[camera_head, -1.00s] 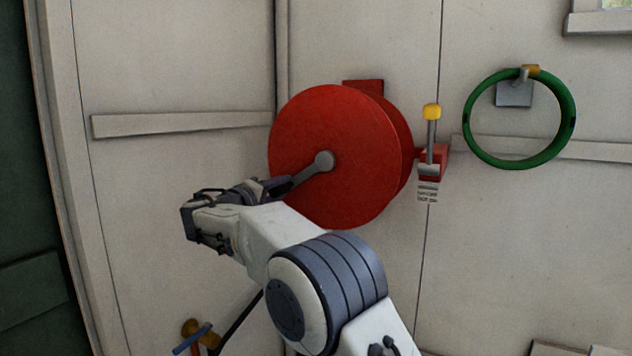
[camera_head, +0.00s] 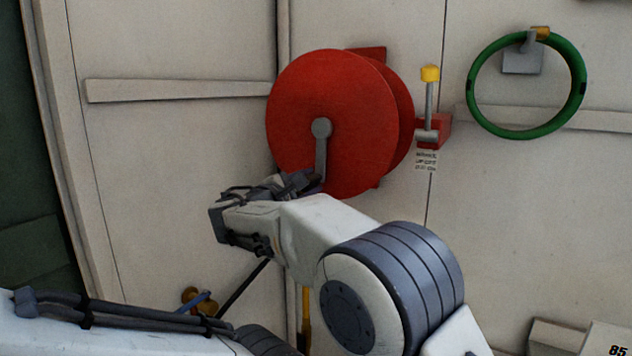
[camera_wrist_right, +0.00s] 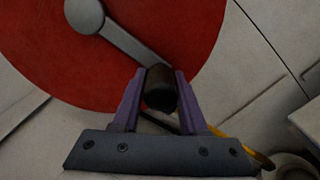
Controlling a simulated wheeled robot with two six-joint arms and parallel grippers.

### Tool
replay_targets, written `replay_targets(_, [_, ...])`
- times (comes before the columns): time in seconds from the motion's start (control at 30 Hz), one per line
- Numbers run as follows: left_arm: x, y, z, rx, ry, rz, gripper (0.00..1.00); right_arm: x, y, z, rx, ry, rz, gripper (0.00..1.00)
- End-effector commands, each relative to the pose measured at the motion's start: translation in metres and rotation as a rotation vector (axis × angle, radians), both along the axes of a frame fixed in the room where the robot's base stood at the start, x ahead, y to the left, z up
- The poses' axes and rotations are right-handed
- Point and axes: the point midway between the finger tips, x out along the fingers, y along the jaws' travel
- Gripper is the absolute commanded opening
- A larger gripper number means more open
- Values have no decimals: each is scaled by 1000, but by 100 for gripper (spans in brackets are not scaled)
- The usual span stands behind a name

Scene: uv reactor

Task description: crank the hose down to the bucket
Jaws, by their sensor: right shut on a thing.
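A red hose reel (camera_head: 335,110) is mounted on the pale wall; it fills the top of the right wrist view (camera_wrist_right: 150,35). Its grey crank arm (camera_head: 321,155) points straight down from the hub. My right gripper (camera_head: 308,183) is at the crank's lower end. In the right wrist view its jaws (camera_wrist_right: 160,95) are shut on the dark crank handle (camera_wrist_right: 161,85). A yellow strip (camera_head: 305,315), possibly the hose, hangs below the reel, partly hidden by my right arm. I cannot make out the bucket. My left arm enters at lower left, its gripper out of view.
A lever with a yellow knob (camera_head: 430,73) stands upright on a red bracket right of the reel. A green ring (camera_head: 575,100) hangs on a wall hook. A brass-coloured fitting with a blue handle (camera_head: 203,300) is low on the wall. A box marked 85 (camera_head: 608,340) is at lower right.

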Motion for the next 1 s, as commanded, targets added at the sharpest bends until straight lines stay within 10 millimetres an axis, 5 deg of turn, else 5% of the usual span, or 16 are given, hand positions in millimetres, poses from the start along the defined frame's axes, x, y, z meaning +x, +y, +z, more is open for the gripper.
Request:
replay_targets(0.93, [0, 0, -6, 0, 0, 0, 50, -11, -5, -3, -188, 95, 17, 0])
replay_targets(0.97, [0, 0, -6, 0, 0, 0, 50, -11, -5, -3, -188, 95, 17, 46])
replay_targets(1.0, [0, 0, -6, 0, 0, 0, 50, -11, -5, -3, -187, 95, 18, 61])
